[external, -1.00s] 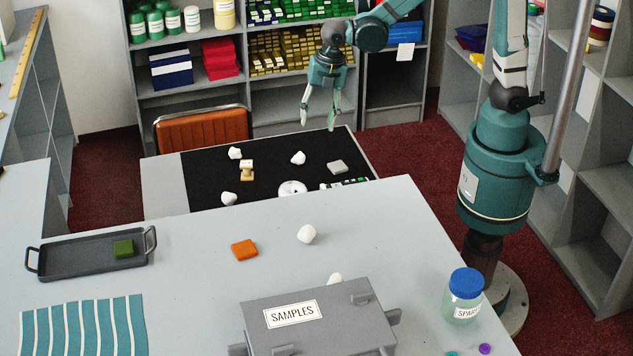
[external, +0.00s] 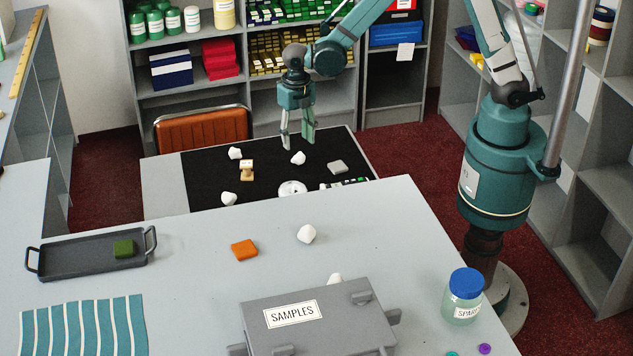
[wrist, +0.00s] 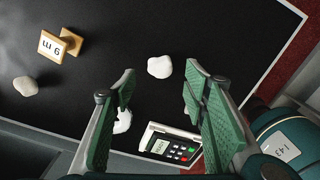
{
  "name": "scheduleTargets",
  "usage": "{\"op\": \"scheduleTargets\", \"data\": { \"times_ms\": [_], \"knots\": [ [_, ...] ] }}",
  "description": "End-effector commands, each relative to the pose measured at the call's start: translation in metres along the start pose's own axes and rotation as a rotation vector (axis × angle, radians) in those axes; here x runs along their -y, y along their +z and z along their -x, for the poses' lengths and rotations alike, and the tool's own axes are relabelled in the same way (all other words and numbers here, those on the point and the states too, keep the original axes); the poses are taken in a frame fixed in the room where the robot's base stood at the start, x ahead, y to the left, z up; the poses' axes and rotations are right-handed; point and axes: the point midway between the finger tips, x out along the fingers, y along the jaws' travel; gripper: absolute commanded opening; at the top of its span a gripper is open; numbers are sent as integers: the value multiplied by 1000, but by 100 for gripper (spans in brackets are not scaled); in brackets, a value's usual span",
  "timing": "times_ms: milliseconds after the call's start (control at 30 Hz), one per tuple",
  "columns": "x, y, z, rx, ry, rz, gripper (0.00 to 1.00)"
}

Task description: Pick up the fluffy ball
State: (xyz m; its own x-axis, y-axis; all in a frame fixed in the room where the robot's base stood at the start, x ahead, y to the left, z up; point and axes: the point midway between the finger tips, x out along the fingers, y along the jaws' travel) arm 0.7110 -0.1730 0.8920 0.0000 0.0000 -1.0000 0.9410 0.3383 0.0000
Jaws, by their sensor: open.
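Several small white lumps are in view, and I cannot tell from texture which one is the fluffy ball. One white lump (external: 298,158) lies on the black mat just below my gripper (external: 298,142). In the wrist view this lump (wrist: 160,67) shows in the gap between my fingertips (wrist: 159,78), apart from both. Two more lumps lie on the mat's left side, one farther back (external: 235,153) and one nearer (external: 229,198). Another lump (external: 306,234) sits on the grey counter, and one (external: 335,279) is partly hidden behind the samples box. My gripper is open, empty and pointing down above the mat.
An orange block (external: 244,250), a tray (external: 60,270), the samples box (external: 340,318) and a jar (external: 462,297) stand on the counter.

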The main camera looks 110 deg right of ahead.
Motion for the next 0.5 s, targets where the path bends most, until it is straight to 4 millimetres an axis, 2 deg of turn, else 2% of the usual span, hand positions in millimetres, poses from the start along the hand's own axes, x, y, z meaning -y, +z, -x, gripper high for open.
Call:
{"op": "scheduleTargets", "data": {
  "times_ms": [333, 500],
  "knots": [
    [0, 0, -1, 0, 0, 1, 44],
    [0, 0, -12, 0, 0, 1, 44]
  ]
}}
